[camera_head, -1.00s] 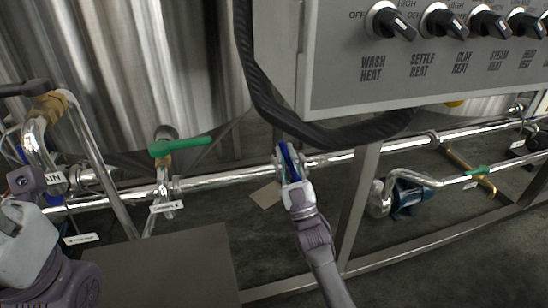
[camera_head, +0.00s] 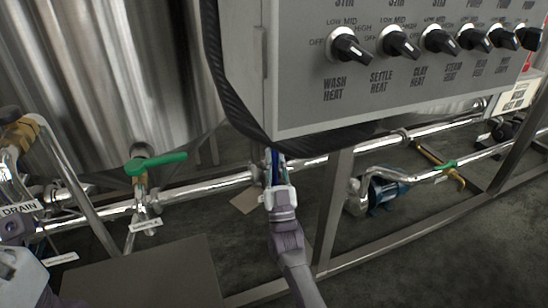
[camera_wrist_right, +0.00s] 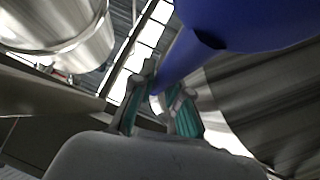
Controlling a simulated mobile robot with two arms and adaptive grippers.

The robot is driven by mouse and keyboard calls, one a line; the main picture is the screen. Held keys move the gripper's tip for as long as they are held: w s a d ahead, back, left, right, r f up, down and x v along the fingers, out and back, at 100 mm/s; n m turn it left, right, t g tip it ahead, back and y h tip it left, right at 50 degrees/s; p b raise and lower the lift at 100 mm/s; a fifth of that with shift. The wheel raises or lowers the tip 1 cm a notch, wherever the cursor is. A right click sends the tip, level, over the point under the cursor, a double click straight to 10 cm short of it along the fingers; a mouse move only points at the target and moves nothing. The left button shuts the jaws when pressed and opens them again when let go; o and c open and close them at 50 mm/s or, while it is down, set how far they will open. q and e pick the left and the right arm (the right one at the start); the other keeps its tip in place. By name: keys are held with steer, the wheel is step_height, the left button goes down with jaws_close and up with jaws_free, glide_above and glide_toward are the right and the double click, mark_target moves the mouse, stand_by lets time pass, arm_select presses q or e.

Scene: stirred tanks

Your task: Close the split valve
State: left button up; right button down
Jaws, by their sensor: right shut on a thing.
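A blue valve handle (camera_head: 274,158) sits on the long steel pipe under the grey control panel. My right gripper (camera_head: 273,178) is shut on this handle. In the right wrist view the large blue handle (camera_wrist_right: 180,62) reaches down between the two green-padded fingers of my right gripper (camera_wrist_right: 157,108). The handle looks nearly upright in the head view, and the gripper hides its lower part. I cannot read a label for it. The pale hand of my left arm (camera_head: 20,278) shows at the lower left edge, and its fingers cannot be made out.
The control panel (camera_head: 390,100) with its row of knobs hangs just above the handle, with a black hose (camera_head: 222,98) along its edge. A green-handled valve (camera_head: 155,163) stands to the left. A steel frame post (camera_head: 331,215) stands close on the right. A blue pump (camera_head: 385,192) lies beyond.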

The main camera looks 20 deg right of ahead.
steer(key=shift+d, duration=0.15)
steer(key=c, duration=1.1)
jaws_free()
steer(key=shift+c, duration=0.2)
steer(key=v, duration=1.2)
